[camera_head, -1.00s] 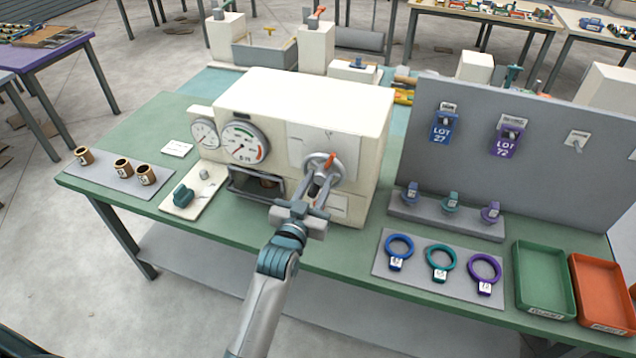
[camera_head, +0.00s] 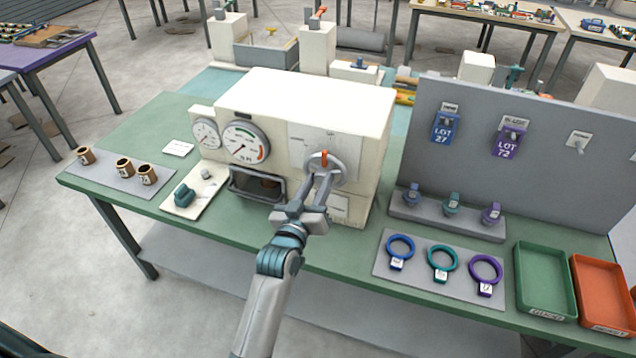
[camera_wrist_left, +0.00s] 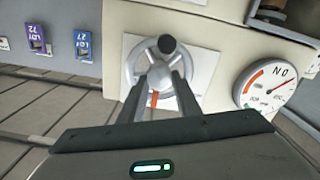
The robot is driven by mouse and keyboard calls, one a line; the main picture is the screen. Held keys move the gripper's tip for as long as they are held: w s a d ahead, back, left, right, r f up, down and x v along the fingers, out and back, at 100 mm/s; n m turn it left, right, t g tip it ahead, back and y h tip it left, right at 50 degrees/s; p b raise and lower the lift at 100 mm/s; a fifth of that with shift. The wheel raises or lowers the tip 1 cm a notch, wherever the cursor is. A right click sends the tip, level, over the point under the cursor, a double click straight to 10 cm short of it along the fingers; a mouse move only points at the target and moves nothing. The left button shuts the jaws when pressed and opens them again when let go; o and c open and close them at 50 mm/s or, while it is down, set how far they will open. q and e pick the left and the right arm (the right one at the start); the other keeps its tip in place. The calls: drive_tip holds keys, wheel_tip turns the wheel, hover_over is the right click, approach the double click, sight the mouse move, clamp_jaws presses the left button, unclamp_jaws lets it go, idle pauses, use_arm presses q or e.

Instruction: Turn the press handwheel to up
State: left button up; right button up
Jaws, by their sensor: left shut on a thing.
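The press handwheel (camera_head: 339,164) is a grey wheel with a hub on the front of the cream press (camera_head: 290,105). An orange mark (camera_head: 324,158) on it points about straight up in the head view. My left gripper (camera_head: 322,180) is shut on the handwheel, its two fingers reaching in from below and covering part of the hub and spokes. In the wrist view, which is turned over, the wheel (camera_wrist_left: 160,72) sits between the fingers, with a dark round knob (camera_wrist_left: 167,45) beyond its hub. My right gripper is not in view.
Two dials (camera_head: 245,141) are on the press, left of the wheel. An open slot (camera_head: 256,184) sits below them. A grey upright board (camera_head: 560,140) stands to the right. Rings on a mat (camera_head: 420,283) and two trays (camera_head: 543,280) lie at the bench's right front.

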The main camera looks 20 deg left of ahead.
use_arm(q)
drive_tip(key=o, duration=1)
drive_tip(key=shift+o, duration=0.2)
drive_tip(key=shift+s+f, duration=0.15)
drive_tip(key=shift+s, duration=0.25)
drive_tip(key=s+b, duration=0.6)
drive_tip(key=s, duration=1)
drive_tip(key=shift+s+a+b, duration=0.3)
